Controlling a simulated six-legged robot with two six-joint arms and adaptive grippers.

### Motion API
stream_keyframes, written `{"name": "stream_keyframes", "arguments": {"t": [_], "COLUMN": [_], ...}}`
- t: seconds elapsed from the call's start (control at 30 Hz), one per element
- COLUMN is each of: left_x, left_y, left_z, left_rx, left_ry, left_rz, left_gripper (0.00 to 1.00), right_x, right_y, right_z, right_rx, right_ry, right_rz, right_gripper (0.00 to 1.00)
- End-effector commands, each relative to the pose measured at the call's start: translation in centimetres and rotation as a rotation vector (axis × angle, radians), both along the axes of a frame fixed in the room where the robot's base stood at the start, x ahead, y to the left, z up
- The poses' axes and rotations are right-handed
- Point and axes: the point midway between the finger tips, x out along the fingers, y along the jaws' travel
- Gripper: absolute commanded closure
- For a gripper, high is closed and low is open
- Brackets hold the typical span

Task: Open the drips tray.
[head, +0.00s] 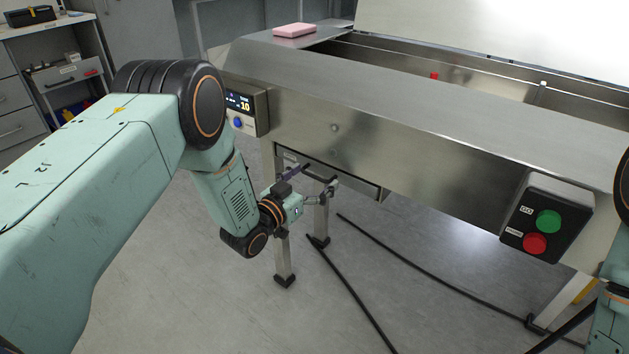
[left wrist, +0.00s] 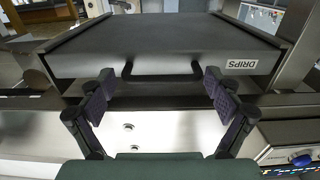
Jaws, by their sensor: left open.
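The drips tray (head: 352,181) sits low under the front of the steel machine. In the left wrist view the picture is turned over, and the tray's front (left wrist: 92,66) carries an upside-down "DRIPS" label (left wrist: 241,64). Its black bar handle (left wrist: 162,78) shows whole in the middle of the front. My left gripper (head: 318,175) is in front of the tray. In the left wrist view its fingers (left wrist: 159,80) are spread wide, one to each side of the handle, with nothing between them gripped. My right gripper is out of view.
A control box (head: 547,218) with green and red buttons is on the machine's right front. A small display (head: 243,104) is at its left. A pink block (head: 295,30) lies on top. Black cables (head: 400,262) cross the floor below.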

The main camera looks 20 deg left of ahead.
Motion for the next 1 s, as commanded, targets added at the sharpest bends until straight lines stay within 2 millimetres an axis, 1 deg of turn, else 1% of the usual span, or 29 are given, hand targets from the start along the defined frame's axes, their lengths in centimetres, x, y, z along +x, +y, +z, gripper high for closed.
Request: {"name": "stream_keyframes", "arguments": {"t": [0.1,0.33,1.0], "left_x": [0.5,0.67,0.61], "left_y": [-0.15,-0.14,-0.34], "left_z": [0.02,0.06,-0.04], "left_rx": [0.0,0.0,0.001], "left_ry": [0.0,0.0,0.003], "left_rz": [0.0,0.001,-0.004], "left_gripper": [0.09,0.1,0.67], "right_x": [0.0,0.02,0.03], "right_y": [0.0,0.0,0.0], "right_z": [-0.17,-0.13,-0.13], "right_rx": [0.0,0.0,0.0], "right_ry": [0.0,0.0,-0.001], "right_rz": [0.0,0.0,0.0], "right_gripper": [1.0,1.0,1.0]}}
